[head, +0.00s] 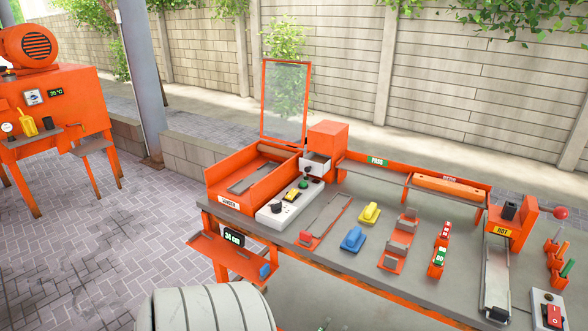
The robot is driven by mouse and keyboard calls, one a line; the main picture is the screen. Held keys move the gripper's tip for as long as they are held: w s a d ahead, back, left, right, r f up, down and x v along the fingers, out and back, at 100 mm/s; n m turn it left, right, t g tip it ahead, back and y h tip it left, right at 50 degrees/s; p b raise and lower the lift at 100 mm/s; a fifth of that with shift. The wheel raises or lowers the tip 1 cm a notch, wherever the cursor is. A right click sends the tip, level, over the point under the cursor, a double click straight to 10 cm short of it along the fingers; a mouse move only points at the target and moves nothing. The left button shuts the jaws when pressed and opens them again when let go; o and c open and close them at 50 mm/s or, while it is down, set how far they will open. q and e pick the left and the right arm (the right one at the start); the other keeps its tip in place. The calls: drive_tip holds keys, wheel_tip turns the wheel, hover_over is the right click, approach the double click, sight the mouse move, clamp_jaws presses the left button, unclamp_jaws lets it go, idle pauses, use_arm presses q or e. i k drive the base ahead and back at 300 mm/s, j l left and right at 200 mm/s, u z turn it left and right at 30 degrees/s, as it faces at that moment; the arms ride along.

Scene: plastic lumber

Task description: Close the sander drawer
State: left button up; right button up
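The sander (258,178) is an orange open-topped box labelled SANDER at the left end of the workbench, with a clear orange-framed guard (285,100) standing up behind it. A small pale drawer (316,166) with a dark knob sticks out toward me at the foot of an orange block (328,138) beside the sander. It looks open. Neither of my grippers can be made out in the head view.
The workbench (330,268) holds a control panel (288,206) in front of the sander, a yellow block (369,213), a blue block (353,239) and orange racks. An orange machine (55,95) stands at the far left. Paved floor (110,225) is free between.

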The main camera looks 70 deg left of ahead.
sight(317, 164)
drive_tip(key=u, duration=1.95)
drive_tip(key=i+l+z, duration=0.1)
drive_tip(key=i+z, duration=0.4)
drive_tip(key=z, duration=0.15)
